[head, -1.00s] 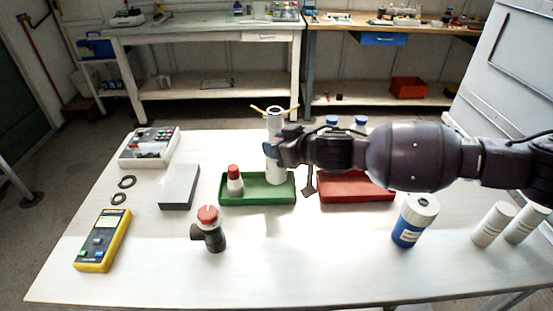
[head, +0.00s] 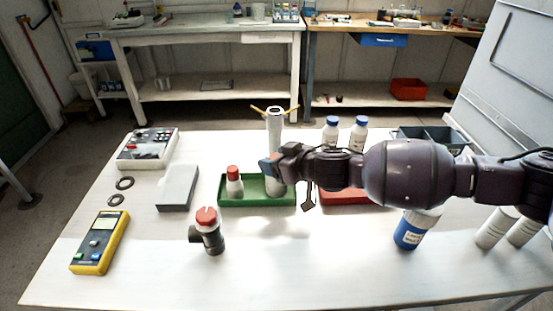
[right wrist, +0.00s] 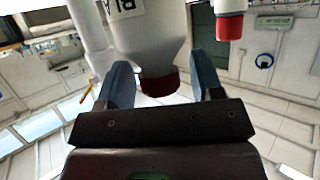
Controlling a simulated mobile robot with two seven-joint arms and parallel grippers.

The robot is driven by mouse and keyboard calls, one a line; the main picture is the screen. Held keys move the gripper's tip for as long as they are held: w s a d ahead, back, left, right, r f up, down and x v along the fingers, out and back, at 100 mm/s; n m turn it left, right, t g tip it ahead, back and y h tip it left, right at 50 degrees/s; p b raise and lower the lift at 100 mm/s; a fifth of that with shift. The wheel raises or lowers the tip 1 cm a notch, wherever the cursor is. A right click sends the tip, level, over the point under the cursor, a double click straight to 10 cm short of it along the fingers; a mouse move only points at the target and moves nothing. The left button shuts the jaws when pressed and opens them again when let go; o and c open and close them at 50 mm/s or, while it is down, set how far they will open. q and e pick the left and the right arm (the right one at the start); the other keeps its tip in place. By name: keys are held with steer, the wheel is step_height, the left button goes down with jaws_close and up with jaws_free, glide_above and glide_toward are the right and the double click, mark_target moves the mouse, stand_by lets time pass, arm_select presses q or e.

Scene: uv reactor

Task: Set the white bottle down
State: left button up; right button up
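The white bottle (head: 235,186) with a red cap stands upright in the left part of the green tray (head: 225,202). My right gripper (head: 266,165) is just right of it, pointing left, with a small gap between them in the head view. In the right wrist view, which is upside down, the open fingers (right wrist: 161,78) have clear space on both sides of the bottle's dark red cap (right wrist: 158,83). The bottle's body (right wrist: 150,38) lies beyond the fingertips, and its label is partly cut off. My left gripper is not in view.
A tall white cylinder (head: 275,130) stands at the tray's right, close to my gripper. A red-topped fitting (head: 208,232) stands in front. A red tray (head: 340,197), blue-capped bottles (head: 331,133) and a blue-labelled jar (head: 408,236) are on the right. The front middle table is clear.

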steer(key=shift+r, duration=0.1)
steer(key=shift+s+d+r, duration=0.1)
steer(key=shift+d+r, duration=0.05)
steer(key=p+v, duration=0.2)
steer(key=v, duration=0.9)
steer(key=shift+s+d, duration=0.2)
steer(key=shift+s, duration=0.05)
steer(key=shift+r, duration=0.1)
